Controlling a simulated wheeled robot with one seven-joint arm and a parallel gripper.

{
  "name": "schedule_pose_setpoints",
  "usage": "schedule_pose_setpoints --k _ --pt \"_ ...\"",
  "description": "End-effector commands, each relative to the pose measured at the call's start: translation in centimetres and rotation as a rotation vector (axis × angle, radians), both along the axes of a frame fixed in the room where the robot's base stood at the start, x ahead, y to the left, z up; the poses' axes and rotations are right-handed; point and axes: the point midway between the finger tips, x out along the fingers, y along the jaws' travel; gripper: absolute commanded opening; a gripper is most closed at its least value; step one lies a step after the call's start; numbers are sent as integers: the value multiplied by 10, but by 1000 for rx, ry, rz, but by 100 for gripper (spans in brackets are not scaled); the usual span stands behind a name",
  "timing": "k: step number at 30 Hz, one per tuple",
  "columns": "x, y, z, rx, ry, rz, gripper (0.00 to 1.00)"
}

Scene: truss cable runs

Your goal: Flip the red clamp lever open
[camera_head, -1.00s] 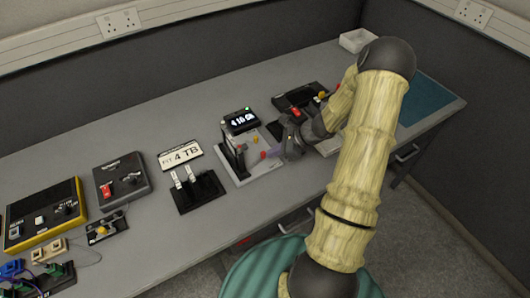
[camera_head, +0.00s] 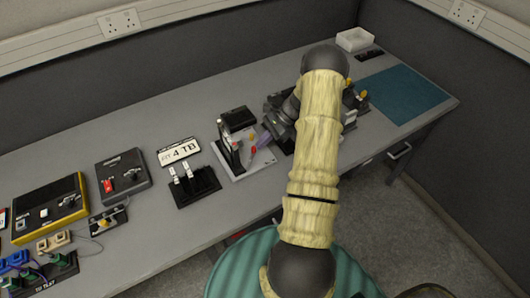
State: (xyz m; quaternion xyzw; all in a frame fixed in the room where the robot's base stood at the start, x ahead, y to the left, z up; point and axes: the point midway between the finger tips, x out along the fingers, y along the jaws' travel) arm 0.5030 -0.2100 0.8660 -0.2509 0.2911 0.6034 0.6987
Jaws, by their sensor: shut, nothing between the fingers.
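A small red part (camera_head: 253,150), which looks like the clamp lever, stands on a pale base plate (camera_head: 240,174) near the middle of the bench. It is too small to tell its exact angle. An upright dark frame (camera_head: 229,154) stands at the plate's left side. My gripper (camera_head: 266,141) is shut and empty, just right of the red part and low over the plate. I cannot tell whether it touches the red part. My arm hides much of the gripper and the bench behind it.
A dark display box (camera_head: 238,118) stands behind the plate. A black pedal-like unit (camera_head: 195,187) and a white "4 TB" sign (camera_head: 179,151) are to the left. A dark box with a red switch (camera_head: 108,185) stands farther left. A teal mat (camera_head: 405,93) lies clear at right.

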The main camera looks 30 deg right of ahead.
Motion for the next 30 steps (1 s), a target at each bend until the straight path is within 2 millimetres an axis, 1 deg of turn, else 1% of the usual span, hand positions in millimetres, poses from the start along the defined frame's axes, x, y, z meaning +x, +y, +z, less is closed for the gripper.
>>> schedule_pose_setpoints --k 1,6,13,22,30 --pt "4 1 -3 -1 -1 48 0" --pt "14 6 -3 0 -1 211 0" --pt "24 14 -3 -1 0 410 0" --pt "22 14 0 1 1 404 0" --pt "13 19 1 3 2 402 0"
